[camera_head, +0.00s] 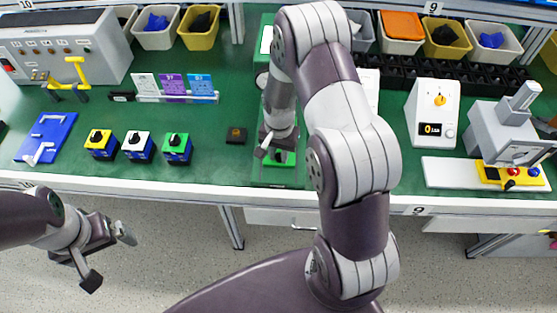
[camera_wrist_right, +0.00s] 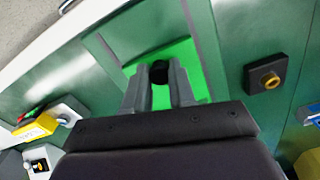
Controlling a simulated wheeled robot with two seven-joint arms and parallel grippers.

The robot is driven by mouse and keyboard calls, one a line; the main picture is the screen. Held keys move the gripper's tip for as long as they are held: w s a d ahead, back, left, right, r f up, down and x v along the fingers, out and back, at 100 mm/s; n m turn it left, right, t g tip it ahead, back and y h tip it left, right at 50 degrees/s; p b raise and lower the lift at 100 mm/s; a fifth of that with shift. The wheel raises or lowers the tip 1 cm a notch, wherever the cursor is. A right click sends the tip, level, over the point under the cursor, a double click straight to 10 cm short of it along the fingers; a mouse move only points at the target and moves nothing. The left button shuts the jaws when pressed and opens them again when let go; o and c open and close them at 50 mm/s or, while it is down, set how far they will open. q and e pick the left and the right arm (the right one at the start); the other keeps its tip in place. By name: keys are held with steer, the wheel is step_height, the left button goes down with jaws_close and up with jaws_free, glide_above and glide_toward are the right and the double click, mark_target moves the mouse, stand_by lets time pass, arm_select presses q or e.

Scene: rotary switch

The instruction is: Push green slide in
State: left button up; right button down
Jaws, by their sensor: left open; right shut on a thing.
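The green slide (camera_head: 284,158) lies on the bench near its front edge, partly hidden behind my right arm in the head view. In the right wrist view the slide (camera_wrist_right: 190,58) is a bright green plate with a black knob (camera_wrist_right: 160,67) on it. My right gripper (camera_head: 274,146) is down at the slide; in the wrist view its fingers (camera_wrist_right: 158,75) sit on both sides of the knob, shut on it. My left gripper (camera_head: 108,256) is open and empty, in front of the bench at the lower left.
A small dark block with a brass button (camera_head: 236,135) stands left of the slide. Yellow, white and green rotary switches (camera_head: 138,146) stand further left. A white unit with an orange knob (camera_head: 433,112) and a grey press (camera_head: 503,128) stand to the right. Bins line the back.

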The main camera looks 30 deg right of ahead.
steer(key=c, duration=0.9)
jaws_free()
steer(key=shift+c, duration=0.2)
